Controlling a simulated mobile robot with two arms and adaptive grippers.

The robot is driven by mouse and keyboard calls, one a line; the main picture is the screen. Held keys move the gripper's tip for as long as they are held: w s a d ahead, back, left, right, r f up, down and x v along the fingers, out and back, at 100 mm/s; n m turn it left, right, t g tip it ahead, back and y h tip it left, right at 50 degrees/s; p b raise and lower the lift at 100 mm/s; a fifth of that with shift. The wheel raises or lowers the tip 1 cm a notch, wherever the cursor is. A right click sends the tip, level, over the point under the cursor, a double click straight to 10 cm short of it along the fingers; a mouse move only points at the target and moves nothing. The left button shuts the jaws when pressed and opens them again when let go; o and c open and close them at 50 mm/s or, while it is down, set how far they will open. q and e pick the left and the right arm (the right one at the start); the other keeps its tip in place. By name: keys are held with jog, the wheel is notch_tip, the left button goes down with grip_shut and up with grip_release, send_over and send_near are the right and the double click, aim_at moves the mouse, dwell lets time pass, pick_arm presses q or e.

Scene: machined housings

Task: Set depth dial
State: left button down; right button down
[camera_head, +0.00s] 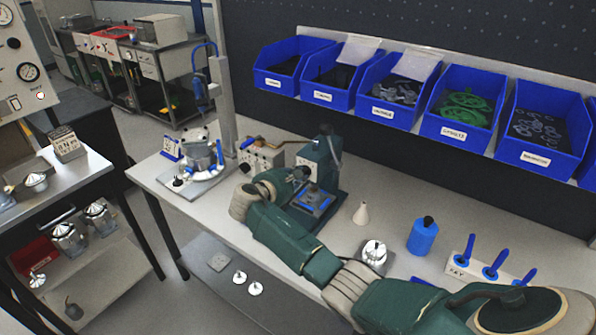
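No part is clearly marked as the depth dial. A teal bench machine (318,158) with a dark upright part stands on the workbench, with a blue-edged plate (314,200) at its foot. A grey control box (261,159) with small knobs stands just left of it. My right arm comes in from the lower right and reaches across the bench to these two. Its wrist is close in front of the control box. The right gripper is small and dark against the teal machine, and its fingers cannot be made out. My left gripper is not in view.
A fixture with blue handles (205,160) stands at the bench's left end. A white cone (361,213), a metal housing (374,252), a blue bottle (423,236) and a rack of blue-handled tools (488,268) stand to the right. Blue bins (390,106) hang behind.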

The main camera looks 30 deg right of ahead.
jog(key=shift+s+a+f, duration=0.1)
jog(key=shift+a+f, duration=0.05)
jog(key=shift+f, duration=0.2)
jog(key=c, duration=1.8)
grip_release()
jog(key=shift+o, duration=0.8)
jog(key=shift+r, duration=0.15)
jog(key=v, duration=1.2)
